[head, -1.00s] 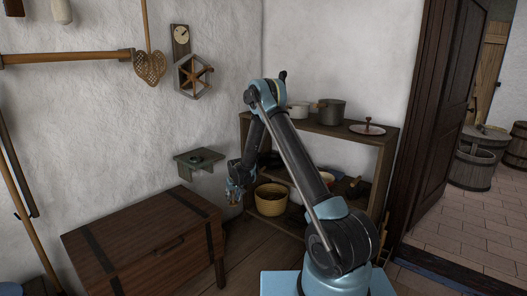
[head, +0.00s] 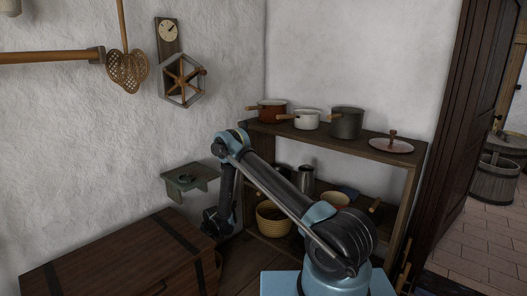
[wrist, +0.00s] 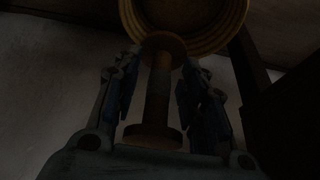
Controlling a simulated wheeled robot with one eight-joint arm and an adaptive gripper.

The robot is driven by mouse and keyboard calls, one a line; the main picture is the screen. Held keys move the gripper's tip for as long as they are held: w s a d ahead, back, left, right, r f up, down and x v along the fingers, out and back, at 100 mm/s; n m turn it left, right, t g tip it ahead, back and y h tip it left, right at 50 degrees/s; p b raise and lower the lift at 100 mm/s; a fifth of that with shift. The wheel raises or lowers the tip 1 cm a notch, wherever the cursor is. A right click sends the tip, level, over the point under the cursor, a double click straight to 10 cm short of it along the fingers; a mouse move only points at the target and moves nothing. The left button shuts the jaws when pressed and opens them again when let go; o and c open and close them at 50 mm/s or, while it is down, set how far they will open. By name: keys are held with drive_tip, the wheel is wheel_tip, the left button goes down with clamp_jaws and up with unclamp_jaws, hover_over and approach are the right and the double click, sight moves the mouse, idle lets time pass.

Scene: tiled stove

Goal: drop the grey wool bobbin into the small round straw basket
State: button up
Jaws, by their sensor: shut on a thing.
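The bobbin (wrist: 158,92) stands between my gripper's fingers (wrist: 160,100) in the dark wrist view, its two wide ends and thinner middle showing. Its colour looks brownish in that shade. My gripper is shut on it. The round straw basket (wrist: 234,28) shows at the top of the wrist view, just beyond the bobbin's far end, which overlaps its edge.
A wooden chest (head: 110,262) stands at lower left, close to my gripper. A small green wall bracket (head: 190,180) is above the chest.

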drive_tip(key=shift+s+a+f, duration=0.1)
drive_tip(key=shift+f, duration=1.25)
drive_tip(key=shift+s+a+f, duration=0.1)
drive_tip(key=shift+f, duration=1.25)
drive_tip(key=o, duration=1.2)
drive_tip(key=shift+c, duration=0.2)
drive_tip(key=shift+r, duration=5)
